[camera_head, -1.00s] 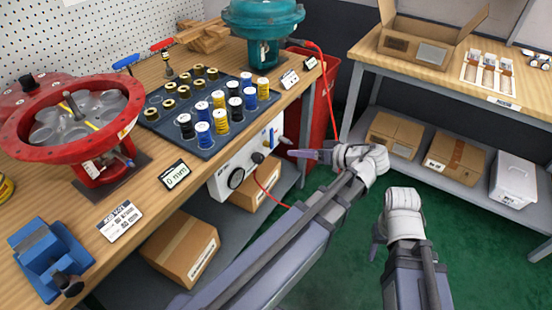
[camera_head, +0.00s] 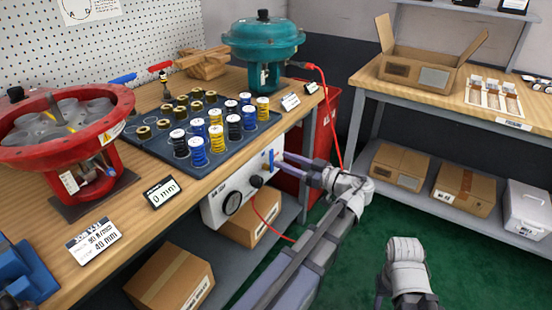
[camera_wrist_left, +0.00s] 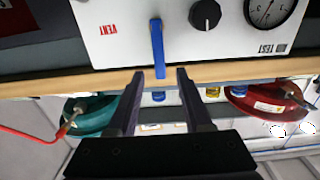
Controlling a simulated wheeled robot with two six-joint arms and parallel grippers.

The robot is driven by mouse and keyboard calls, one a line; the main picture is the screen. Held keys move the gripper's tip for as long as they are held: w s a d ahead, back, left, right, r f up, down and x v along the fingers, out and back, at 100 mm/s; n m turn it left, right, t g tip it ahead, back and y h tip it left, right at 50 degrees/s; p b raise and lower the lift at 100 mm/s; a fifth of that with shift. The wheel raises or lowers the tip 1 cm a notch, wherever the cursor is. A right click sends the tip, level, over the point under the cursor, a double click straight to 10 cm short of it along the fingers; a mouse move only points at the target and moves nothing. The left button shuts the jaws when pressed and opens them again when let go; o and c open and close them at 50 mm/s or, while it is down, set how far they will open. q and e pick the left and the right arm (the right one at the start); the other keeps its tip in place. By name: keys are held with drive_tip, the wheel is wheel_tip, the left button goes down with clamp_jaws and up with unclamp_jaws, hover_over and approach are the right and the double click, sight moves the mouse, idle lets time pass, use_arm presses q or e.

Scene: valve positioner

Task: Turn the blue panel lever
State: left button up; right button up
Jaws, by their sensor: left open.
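The blue lever (camera_head: 271,161) stands on the front of the white panel (camera_head: 218,208) under the table's front edge. In the left wrist view the lever (camera_wrist_left: 157,45) hangs straight down the picture from the panel (camera_wrist_left: 120,30), and its lower end is between my left fingertips. My left gripper (camera_head: 283,165) is open and points at the lever from the right; it also shows in the left wrist view (camera_wrist_left: 160,75). I see no contact with the lever. My right arm is at the lower right; its gripper (camera_head: 380,288) shows only in part, its fingers unclear.
The panel also has a black knob (camera_wrist_left: 205,15) and a gauge (camera_wrist_left: 270,10). A red cable (camera_head: 330,110) runs down near my left wrist. Above, the table holds a tray of spools (camera_head: 205,165), a red valve body (camera_head: 75,160) and a teal actuator (camera_head: 263,42).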

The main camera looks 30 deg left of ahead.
sight(273, 156)
use_arm(q)
drive_tip(key=shift+w+a, duration=0.15)
drive_tip(key=shift+a, duration=1.75)
clamp_jaws()
